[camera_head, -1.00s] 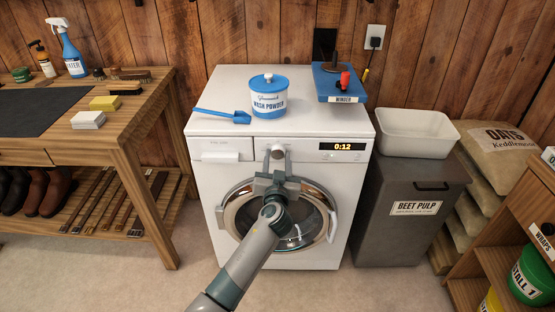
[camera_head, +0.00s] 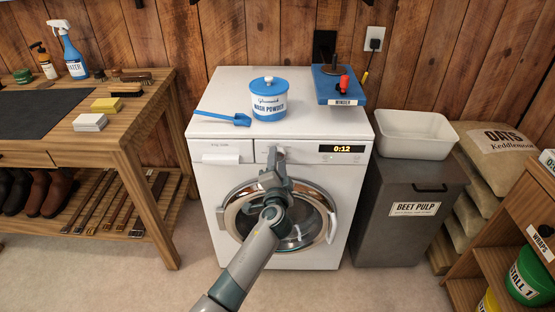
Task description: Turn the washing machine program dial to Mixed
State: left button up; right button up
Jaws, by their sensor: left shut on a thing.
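The white washing machine (camera_head: 212,180) stands in the middle of the view, with a round glass door and a display (camera_head: 342,149) reading 0:12. My left gripper (camera_head: 275,154) is at the front control panel, left of the display, shut on the program dial. The gripper looks rolled, its fingers one behind the other from here. The dial is hidden by the gripper, so its pointer and program labels cannot be read. My right gripper is not in view.
A beet pulp bin (camera_head: 405,225) with a white basin (camera_head: 416,135) stands close on the right. A wooden bench (camera_head: 140,125) is at left.

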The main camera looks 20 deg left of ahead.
pick_arm(q)
jog(key=shift+m+p, duration=2.9)
jog(key=shift+m, duration=4.2)
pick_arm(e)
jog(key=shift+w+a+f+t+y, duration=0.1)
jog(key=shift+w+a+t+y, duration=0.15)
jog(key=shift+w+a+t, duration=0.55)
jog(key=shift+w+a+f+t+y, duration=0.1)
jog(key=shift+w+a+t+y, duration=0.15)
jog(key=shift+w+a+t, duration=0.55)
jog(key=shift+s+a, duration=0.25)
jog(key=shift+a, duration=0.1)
pick_arm(q)
jog(key=o, duration=1)
jog(key=shift+o, duration=0.2)
